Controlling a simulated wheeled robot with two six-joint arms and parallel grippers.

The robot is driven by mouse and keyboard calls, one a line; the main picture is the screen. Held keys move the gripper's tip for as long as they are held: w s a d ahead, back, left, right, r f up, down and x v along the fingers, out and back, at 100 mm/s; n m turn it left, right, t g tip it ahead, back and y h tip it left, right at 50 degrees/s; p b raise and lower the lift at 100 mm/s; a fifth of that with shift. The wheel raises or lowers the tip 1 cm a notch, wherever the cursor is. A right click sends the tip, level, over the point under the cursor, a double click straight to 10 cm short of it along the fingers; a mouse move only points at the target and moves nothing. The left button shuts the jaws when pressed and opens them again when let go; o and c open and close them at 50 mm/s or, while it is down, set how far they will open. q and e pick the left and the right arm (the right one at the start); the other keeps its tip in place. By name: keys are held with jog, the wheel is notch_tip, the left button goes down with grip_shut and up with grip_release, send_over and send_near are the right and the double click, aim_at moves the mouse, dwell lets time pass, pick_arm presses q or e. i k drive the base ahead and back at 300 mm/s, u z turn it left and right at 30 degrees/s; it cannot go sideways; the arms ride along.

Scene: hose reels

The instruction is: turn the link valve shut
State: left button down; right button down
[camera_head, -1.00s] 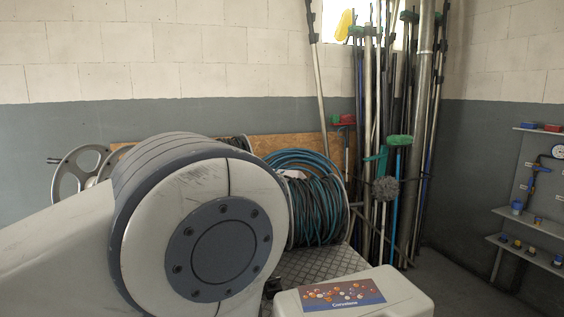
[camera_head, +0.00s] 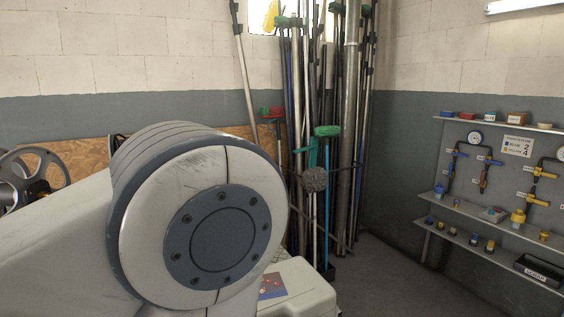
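A pipe panel is on the wall at the right, with a pressure gauge (camera_head: 474,138) and a second gauge partly cut by the right edge. Blue-handled valves (camera_head: 459,154) and yellow-handled valves (camera_head: 543,174) sit on its dark pipes. Small labels are beside them, too small to read, so I cannot tell which is the link valve. A sign (camera_head: 517,146) above shows blue and yellow marks with the numbers 2 and 4. My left arm fills the lower left. Neither gripper is in view.
Upper shelf (camera_head: 560,129) and two lower shelves carry small coloured parts and a black tray (camera_head: 541,270). Brooms and poles (camera_head: 349,130) stand in the corner. A white case (camera_head: 305,295) and a hose reel (camera_head: 20,170) are at left. Grey floor (camera_head: 390,280) before the shelves is clear.

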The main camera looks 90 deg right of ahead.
aim_at(483, 173)
jog(key=z, duration=4.25)
jog(key=i, duration=2.85)
jog(key=u, duration=0.3)
jog(key=k, duration=0.35)
jog(key=z, duration=0.65)
jog(key=i, duration=0.85)
jog(key=u, duration=0.1)
